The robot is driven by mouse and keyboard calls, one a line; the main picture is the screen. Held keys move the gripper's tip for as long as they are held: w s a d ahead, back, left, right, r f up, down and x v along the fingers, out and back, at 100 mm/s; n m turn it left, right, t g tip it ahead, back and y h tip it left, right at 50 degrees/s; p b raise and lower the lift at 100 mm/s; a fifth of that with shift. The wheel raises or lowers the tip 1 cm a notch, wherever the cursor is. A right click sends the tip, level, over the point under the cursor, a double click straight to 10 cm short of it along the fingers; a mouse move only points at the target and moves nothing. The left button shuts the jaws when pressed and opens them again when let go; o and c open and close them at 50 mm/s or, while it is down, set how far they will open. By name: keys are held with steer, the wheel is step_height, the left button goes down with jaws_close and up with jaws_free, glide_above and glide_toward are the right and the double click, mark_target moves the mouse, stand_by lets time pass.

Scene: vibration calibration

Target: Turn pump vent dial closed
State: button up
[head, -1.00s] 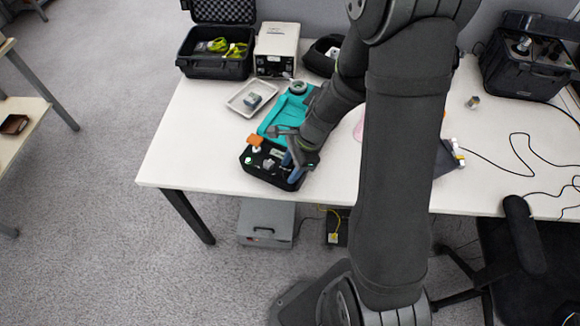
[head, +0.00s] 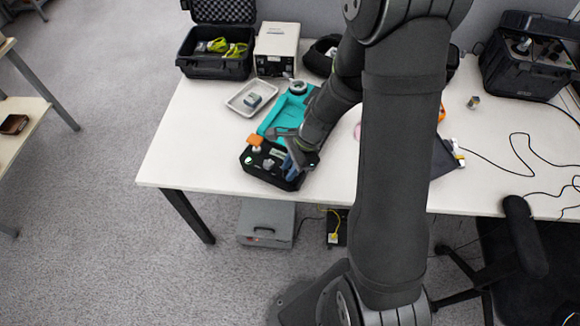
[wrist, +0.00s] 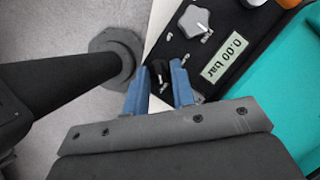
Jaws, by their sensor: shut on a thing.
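The pump has a teal body (head: 290,108) and a black control panel at its near end, on the white table in the head view. In the wrist view the panel (wrist: 235,28) carries a display reading 0.00 bar, a grey knob (wrist: 195,22) and an orange knob (wrist: 288,3). A small black dial (wrist: 158,72) with a white mark sits near the panel's edge. My gripper (wrist: 160,80) has blue fingers on either side of this dial and is shut on it. The fingers hide part of it. In the head view my gripper (head: 293,163) is over the panel's right part.
A metal tray (head: 235,104) with a small grey block lies left of the pump. A beige instrument (head: 275,45) and an open black case (head: 190,66) stand behind. The left front of the table is clear. A loose black cable (head: 515,152) runs at the right.

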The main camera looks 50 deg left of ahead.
steer(key=n+h, duration=0.1)
steer(key=n, duration=0.2)
steer(key=shift+a+n, duration=0.15)
steer(key=shift+n, duration=0.25)
steer(key=n+h, duration=0.1)
steer(key=n, duration=0.1)
steer(key=n+h, duration=0.1)
steer(key=n, duration=0.1)
steer(key=shift+a+n, duration=0.2)
steer(key=shift+n, duration=0.1)
steer(key=n, duration=0.2)
steer(key=n+t+h, duration=0.1)
steer(key=n, duration=0.1)
steer(key=shift+s+a+n+h, duration=0.1)
steer(key=shift+s+n+h, duration=0.05)
steer(key=shift+n+h, duration=0.15)
steer(key=shift+s+a+n+t+h, duration=0.15)
steer(key=shift+n+t, duration=0.25)
steer(key=shift+n, duration=0.7)
steer(key=shift+w+d+n+t+h, duration=0.1)
steer(key=shift+n+t+h, duration=0.25)
steer(key=shift+n, duration=0.75)
steer(key=o, duration=0.9)
steer(key=shift+o, duration=0.2)
steer(key=shift+a+r, duration=0.1)
